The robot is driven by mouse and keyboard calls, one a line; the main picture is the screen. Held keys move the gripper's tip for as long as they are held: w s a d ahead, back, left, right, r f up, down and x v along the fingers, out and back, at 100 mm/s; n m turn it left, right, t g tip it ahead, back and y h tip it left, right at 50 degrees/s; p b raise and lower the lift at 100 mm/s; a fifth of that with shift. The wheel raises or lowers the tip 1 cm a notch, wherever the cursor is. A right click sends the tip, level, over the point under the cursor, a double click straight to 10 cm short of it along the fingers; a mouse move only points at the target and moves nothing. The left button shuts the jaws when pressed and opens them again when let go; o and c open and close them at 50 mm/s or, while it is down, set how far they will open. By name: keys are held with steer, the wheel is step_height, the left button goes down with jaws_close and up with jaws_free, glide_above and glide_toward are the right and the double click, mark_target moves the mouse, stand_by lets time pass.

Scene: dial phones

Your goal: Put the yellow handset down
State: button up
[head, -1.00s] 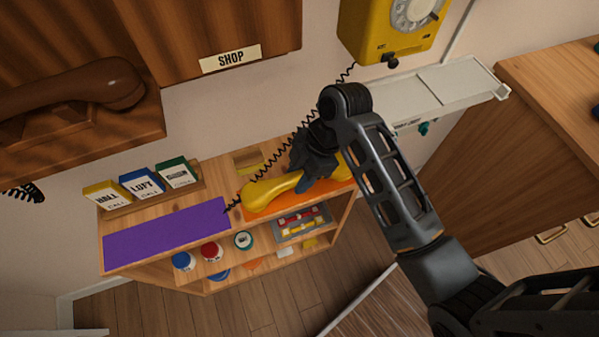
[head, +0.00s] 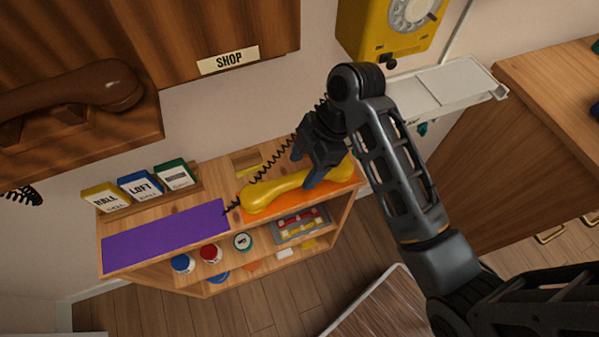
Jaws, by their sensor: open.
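The yellow handset (head: 268,194) lies along the orange mat (head: 262,213) on top of the low wooden shelf, with its right end partly behind my arm. A black coiled cord (head: 273,160) runs from near its left end up behind my gripper towards the yellow dial phone (head: 392,28) on the wall. My gripper (head: 312,172) is open, just above the middle of the handset. One finger overlaps the handset in the picture; I cannot tell whether it touches.
A purple mat (head: 165,235) lies bare on the shelf's left part. Behind it stands a holder with three cards (head: 140,187). A brown handset (head: 75,92) rests at upper left. A grey wall ledge (head: 450,88) and a wooden cabinet (head: 530,150) are at right.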

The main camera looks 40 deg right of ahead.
steer(key=p+v, duration=0.2)
steer(key=v, duration=0.4)
steer(key=shift+r, duration=0.2)
steer(key=shift+p+v, duration=0.8)
steer(key=shift+p, duration=0.1)
steer(key=s+a+f+m+t+h, duration=0.35)
steer(key=s+f+m+t, duration=0.25)
steer(key=s+m, duration=0.4)
steer(key=s+r+m+t, duration=0.4)
steer(key=s+r+t, duration=0.3)
steer(key=s+r, duration=0.8)
step_height(320, 180, up, 3)
steer(key=shift+a+r+t+h, duration=0.15)
steer(key=shift+a+t+h, duration=0.15)
steer(key=shift+a+h, duration=0.05)
